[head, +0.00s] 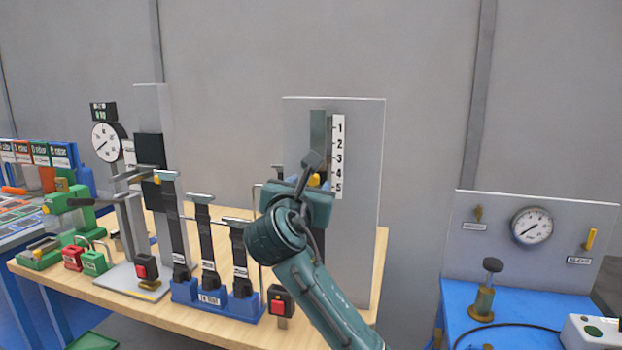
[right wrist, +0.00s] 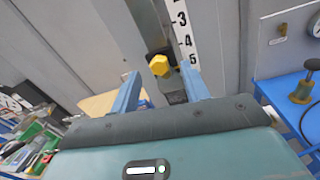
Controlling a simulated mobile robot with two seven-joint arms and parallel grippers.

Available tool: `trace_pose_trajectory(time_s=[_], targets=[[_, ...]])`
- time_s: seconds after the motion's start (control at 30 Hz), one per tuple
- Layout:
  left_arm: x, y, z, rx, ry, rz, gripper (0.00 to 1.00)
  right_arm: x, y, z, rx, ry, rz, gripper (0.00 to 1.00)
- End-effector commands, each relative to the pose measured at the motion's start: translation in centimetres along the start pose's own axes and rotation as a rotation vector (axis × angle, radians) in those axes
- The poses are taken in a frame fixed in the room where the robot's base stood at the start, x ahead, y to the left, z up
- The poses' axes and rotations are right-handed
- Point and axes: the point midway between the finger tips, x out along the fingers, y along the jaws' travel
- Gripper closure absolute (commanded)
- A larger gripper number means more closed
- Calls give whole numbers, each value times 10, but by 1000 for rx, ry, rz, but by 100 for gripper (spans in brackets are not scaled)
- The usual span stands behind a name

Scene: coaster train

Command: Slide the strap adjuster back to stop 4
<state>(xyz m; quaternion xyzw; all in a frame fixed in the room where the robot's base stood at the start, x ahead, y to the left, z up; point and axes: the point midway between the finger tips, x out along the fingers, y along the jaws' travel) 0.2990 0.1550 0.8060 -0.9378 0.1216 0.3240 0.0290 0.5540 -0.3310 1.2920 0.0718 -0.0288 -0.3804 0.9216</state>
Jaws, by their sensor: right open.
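The strap adjuster is a dark slider with a yellow knob (head: 314,180), on a vertical rail (head: 318,130) of a grey upright panel. A white scale (head: 339,157) numbered 1 to 5 runs beside the rail. In the right wrist view the knob (right wrist: 159,65) stands roughly level with the 5, below the 4. My right gripper (right wrist: 161,84) is open, its two blue fingers pointing at the rail on either side below the knob. No contact with the knob shows. In the head view the gripper (head: 311,178) partly hides the slider. My left gripper is out of view.
Black straps in a blue stand (head: 215,302) and a red-button box (head: 280,303) are left of my right arm on the wooden table (head: 110,300). A dial scale (head: 107,142) stands further left. A blue bench (head: 530,308) with a gauge panel is at right.

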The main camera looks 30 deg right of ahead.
Motion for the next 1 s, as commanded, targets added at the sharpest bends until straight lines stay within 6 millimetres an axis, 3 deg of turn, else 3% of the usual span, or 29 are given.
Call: trace_pose_trajectory(time_s=[0.2, 0.57, 1.0], targets=[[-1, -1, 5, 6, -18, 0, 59, 24, 0, 1, 1, 0, 0, 54], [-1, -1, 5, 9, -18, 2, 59, 28, 0, 0, 1, -1, 1, 55], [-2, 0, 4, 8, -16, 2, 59, 27, 0, 0, 1, -1, 0, 91]])
